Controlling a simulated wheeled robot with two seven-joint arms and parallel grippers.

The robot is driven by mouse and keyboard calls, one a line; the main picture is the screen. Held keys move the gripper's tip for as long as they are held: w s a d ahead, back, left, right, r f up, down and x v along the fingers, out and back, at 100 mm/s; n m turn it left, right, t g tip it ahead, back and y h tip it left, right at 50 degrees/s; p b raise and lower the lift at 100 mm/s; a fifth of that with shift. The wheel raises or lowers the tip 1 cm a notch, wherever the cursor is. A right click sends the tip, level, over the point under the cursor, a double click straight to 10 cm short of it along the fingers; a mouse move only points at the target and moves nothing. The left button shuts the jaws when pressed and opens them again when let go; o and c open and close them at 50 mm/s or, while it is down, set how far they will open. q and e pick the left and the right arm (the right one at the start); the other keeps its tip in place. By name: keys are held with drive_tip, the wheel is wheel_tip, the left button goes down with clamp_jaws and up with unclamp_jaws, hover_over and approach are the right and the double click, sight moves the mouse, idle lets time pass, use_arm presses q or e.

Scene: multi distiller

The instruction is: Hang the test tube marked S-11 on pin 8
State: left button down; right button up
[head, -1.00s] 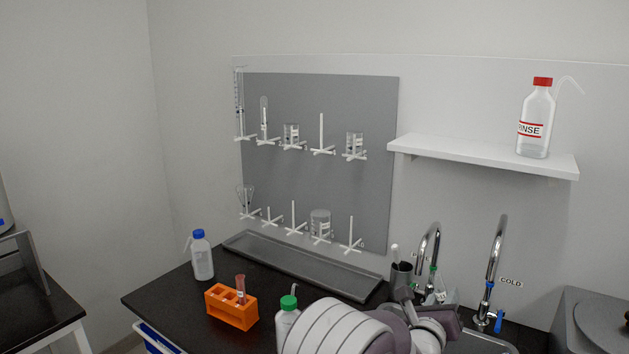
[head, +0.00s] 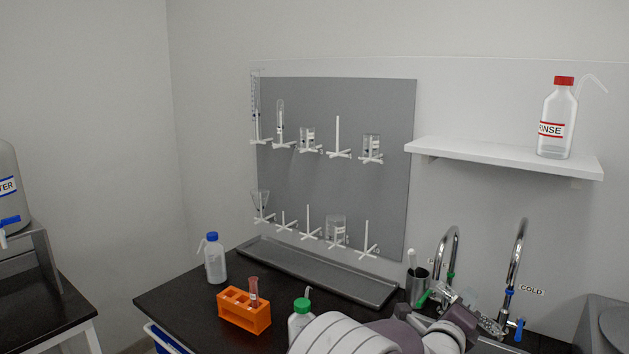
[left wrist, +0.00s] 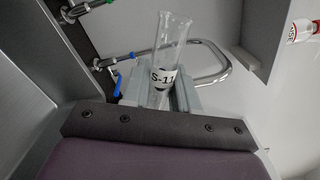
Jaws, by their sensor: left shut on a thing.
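The clear glass test tube marked S-11 (left wrist: 170,42) shows in the left wrist view, its label facing the camera. My left gripper (left wrist: 158,92) is shut on it around the label, and the tube sticks out beyond the jaws. In the head view my left gripper (head: 462,300) is at the sink, in front of the taps, and the tube is hard to make out there. The grey pegboard (head: 335,185) has two rows of white pins. Bare pins include one in the upper row (head: 338,135) and several in the lower row (head: 367,238). Pin numbers are too small to read. My right gripper is not in view.
Glassware hangs on other pins, including a beaker (head: 372,147). A drip tray (head: 320,272) lies below the board. An orange rack (head: 243,311) holds a red tube. Wash bottles (head: 215,260), two taps (head: 517,260) and a shelf (head: 500,158) with a rinse bottle surround the area.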

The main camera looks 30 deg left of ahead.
use_arm(q)
drive_tip(key=shift+f+n, duration=0.1)
drive_tip(key=shift+n, duration=0.9)
drive_tip(key=n+b, duration=0.1)
drive_tip(key=n, duration=0.1)
drive_tip(key=n+b, duration=0.3)
drive_tip(key=n, duration=0.1)
drive_tip(key=shift+f+n, duration=0.25)
drive_tip(key=shift+n, duration=0.05)
drive_tip(key=shift+r+n+b, duration=0.25)
drive_tip(key=shift+n+b, duration=0.3)
drive_tip(key=shift+n, duration=0.45)
drive_tip(key=n+b, duration=0.5)
drive_tip(key=n, duration=0.3)
drive_tip(key=shift+f+b, duration=0.2)
drive_tip(key=shift+b, duration=0.15)
drive_tip(key=shift+r+n, duration=0.2)
drive_tip(key=shift+n, duration=0.2)
drive_tip(key=n+b, duration=0.4)
drive_tip(key=n, duration=0.1)
drive_tip(key=n+b, duration=0.2)
drive_tip(key=shift+f+n, duration=0.25)
drive_tip(key=shift+n, duration=0.15)
drive_tip(key=shift+r+n, duration=0.2)
drive_tip(key=shift+n, duration=0.3)
drive_tip(key=shift+r, duration=0.2)
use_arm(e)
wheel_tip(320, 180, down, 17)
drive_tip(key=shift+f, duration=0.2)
